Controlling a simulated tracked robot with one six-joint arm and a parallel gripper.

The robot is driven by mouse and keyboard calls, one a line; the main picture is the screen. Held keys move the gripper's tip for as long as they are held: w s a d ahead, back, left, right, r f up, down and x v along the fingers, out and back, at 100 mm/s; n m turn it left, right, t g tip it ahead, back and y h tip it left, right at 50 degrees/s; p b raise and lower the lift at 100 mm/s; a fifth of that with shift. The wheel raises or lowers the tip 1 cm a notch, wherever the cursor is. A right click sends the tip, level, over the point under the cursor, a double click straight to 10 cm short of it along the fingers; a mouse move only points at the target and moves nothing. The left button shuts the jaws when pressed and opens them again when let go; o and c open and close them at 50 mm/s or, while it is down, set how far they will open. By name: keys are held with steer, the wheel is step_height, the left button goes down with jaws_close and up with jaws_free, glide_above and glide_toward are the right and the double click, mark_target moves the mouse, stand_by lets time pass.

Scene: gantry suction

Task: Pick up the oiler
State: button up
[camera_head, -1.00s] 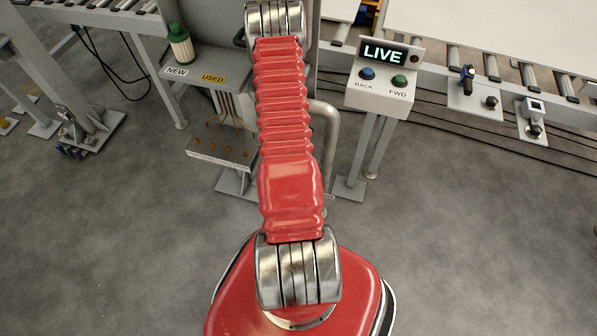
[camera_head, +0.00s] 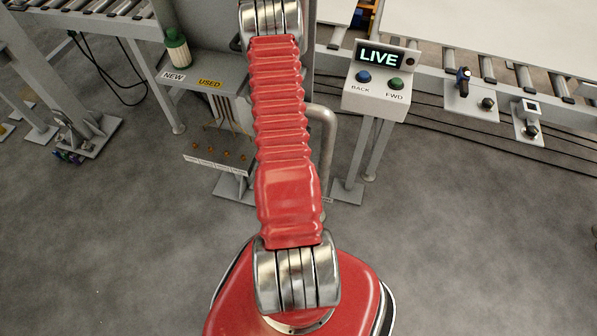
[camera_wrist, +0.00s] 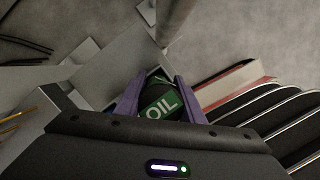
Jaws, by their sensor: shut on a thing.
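The oiler (camera_wrist: 158,101) is a dark green thing with white "OIL" lettering, seen in the wrist view. It sits between the two purple fingers of my gripper (camera_wrist: 158,95), which are shut on it. Its lower part is hidden by the gripper body. Below it in the wrist view is the gripper's dark housing. In the head view my red arm reaches up out of the frame, and neither the gripper nor the oiler shows there.
A control box (camera_head: 379,82) reading "LIVE" has BACK and FWD buttons. A shelf (camera_head: 222,72) has NEW and USED labels, with a green-and-cream container (camera_head: 177,50) on it. A roller conveyor (camera_head: 530,82) runs at right. The floor in front is clear.

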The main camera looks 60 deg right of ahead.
step_height(320, 180, up, 9)
steer(key=shift+r, duration=0.3)
steer(key=shift+a+r, duration=0.1)
steer(key=shift+a, duration=0.05)
steer(key=s+a, duration=0.3)
steer(key=a, duration=1.4)
steer(key=shift+a, duration=0.25)
stand_by(0.6)
